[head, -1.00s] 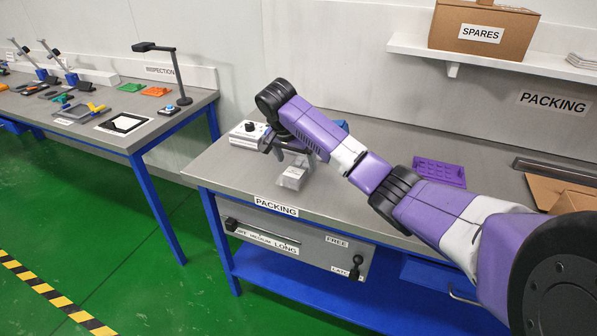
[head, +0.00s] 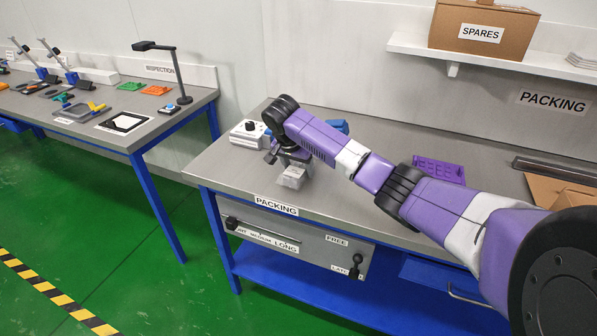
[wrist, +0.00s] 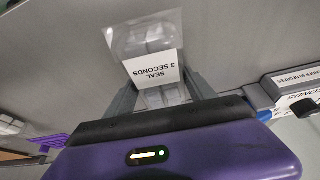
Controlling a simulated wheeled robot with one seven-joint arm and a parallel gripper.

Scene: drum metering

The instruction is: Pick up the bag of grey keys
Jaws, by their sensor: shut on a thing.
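The bag of grey keys (head: 292,178) is a small clear bag with pale grey pieces inside, at the front left of the packing bench (head: 235,178). My gripper (head: 290,160) is over it from above and shut on its upper part. In the wrist view the bag (wrist: 144,38) lies between and beyond the two grey fingers of my gripper (wrist: 160,88). A white label reading "SEAL 3 SECONDS" (wrist: 153,68) shows across the bag. I cannot tell whether the bag still touches the bench.
A white box with a black dial (head: 249,133) stands just left of my gripper. A blue item (head: 338,126) is behind my arm. A purple tray (head: 438,171) and cardboard (head: 560,188) lie to the right. The bench's front left is clear.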

